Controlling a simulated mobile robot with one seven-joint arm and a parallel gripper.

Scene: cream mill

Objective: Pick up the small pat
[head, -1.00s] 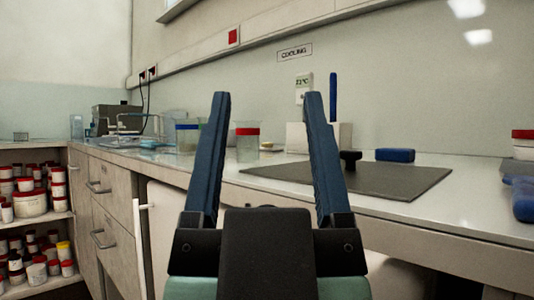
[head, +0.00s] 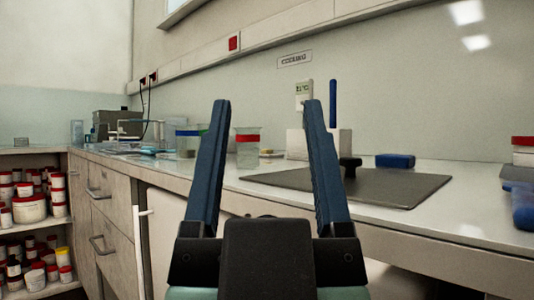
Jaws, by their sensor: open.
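My gripper (head: 268,103) is in the middle of the head view, with its two long blue fingers wide apart and nothing between them. It points toward the back wall, in front of the counter. A small pale yellowish item (head: 267,154) lies on the counter, seen between the fingers, just right of a clear jar with a red band. It may be the small pat, but it is too small to be sure. It appears well beyond the fingers, not touched by them.
A dark grey mat (head: 400,187) lies on the counter (head: 480,225) at right, with a black knob-like object (head: 350,166) and a blue block (head: 395,160) near it. The red-banded jar (head: 247,150) and a blue-banded jar (head: 187,143) stand left. Shelves of tubs (head: 30,208) fill the far left.

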